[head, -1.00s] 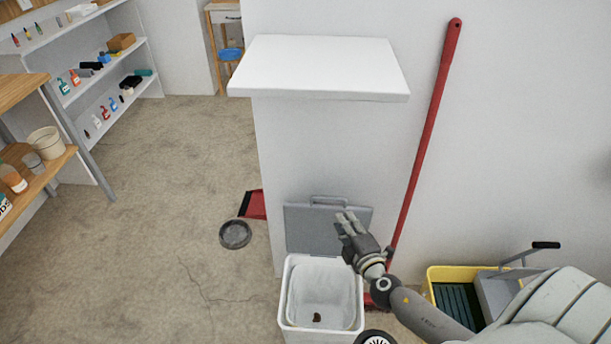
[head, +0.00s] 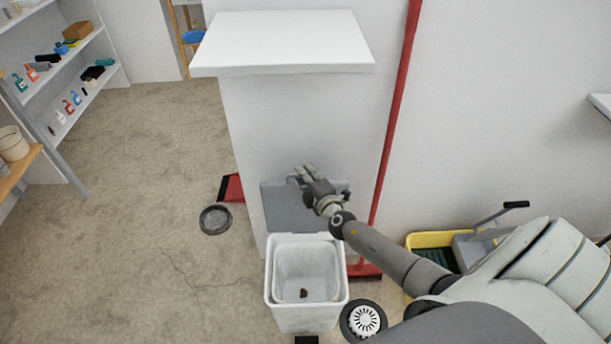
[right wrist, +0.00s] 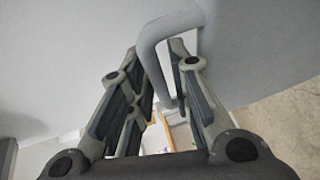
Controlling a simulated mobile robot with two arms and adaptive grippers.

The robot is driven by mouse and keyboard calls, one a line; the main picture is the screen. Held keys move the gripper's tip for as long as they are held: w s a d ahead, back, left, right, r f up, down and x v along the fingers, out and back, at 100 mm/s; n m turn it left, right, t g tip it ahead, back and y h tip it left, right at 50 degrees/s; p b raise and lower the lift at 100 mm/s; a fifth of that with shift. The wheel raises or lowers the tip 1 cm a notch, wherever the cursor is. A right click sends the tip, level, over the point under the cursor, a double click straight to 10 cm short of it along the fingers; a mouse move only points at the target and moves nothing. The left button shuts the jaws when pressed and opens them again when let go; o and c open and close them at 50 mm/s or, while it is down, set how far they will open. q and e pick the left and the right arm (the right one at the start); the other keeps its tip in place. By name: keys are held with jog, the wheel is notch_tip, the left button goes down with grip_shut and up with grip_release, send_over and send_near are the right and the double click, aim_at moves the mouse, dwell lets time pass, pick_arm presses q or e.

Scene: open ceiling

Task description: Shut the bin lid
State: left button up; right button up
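The white bin (head: 307,315) stands open on the floor, with a small brown scrap visible inside. Its grey lid (head: 283,211) stands raised behind the bin, in front of the white cabinet-like block. My right gripper (head: 303,173) is at the lid's upper edge and covers part of the lid and its handle. In the right wrist view, the grey lid handle (right wrist: 150,47) reaches in between the open fingers of the right gripper (right wrist: 157,60). I cannot tell whether a finger touches it. My left gripper is not in view.
A red broom (head: 393,130) leans on the wall right of the bin. A yellow mop bucket (head: 425,240) stands farther right. A red dustpan (head: 231,188) and a dark round dish (head: 215,220) lie at the left.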

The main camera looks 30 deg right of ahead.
jog(key=shift+w, duration=0.1)
grip_shut()
jog(key=shift+a, duration=0.1)
dwell(0.4)
